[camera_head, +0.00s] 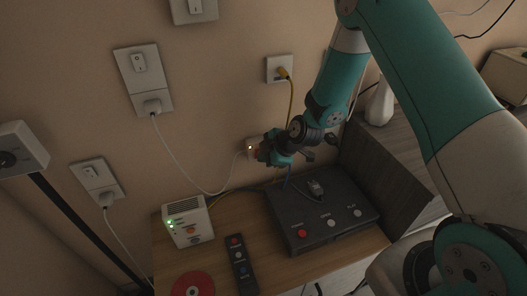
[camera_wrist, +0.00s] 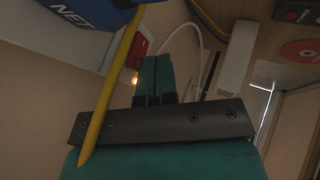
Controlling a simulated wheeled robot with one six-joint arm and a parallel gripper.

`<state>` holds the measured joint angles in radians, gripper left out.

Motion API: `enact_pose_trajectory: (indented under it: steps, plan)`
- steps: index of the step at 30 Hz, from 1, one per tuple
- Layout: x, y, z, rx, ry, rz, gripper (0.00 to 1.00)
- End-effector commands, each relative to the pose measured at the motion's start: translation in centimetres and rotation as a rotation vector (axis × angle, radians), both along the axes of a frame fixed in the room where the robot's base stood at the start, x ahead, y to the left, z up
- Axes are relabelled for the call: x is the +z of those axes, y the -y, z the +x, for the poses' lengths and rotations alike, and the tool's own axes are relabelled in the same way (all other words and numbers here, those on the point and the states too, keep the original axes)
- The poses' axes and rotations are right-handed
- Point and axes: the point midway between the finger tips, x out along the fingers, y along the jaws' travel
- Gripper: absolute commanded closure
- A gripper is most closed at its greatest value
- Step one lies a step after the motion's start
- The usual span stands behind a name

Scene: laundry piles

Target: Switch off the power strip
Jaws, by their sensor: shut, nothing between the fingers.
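The power strip (camera_head: 252,144) is a pale block on the wall, mostly hidden behind my gripper (camera_head: 265,153) in the head view. A small light glows on it. In the wrist view its red rocker switch (camera_wrist: 141,47) shows, with an orange glow just below it. My gripper's teal fingertips (camera_wrist: 155,62) are together, with nothing between them. They are just right of the red switch in the wrist view. I cannot tell whether they touch it.
A yellow cable (camera_wrist: 112,88) crosses close to the fingers. A white cord runs from the strip to a wall socket (camera_head: 152,106). Below stand a dark player (camera_head: 345,222), a white router (camera_head: 187,236), a remote (camera_head: 240,266) and a red disc (camera_head: 193,287) on a wooden top.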

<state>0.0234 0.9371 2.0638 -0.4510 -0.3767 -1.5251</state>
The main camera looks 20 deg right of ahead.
Motion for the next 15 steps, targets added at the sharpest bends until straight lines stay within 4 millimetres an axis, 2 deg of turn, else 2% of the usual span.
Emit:
enact_pose_trajectory:
  steps: [6, 15]
  plan:
    - [0.14, -0.02, 1.14, 0.0, -0.001, 0.0, 1.0]
    - [0.12, 0.0, 1.18, 0.001, -0.002, 0.0, 1.0]
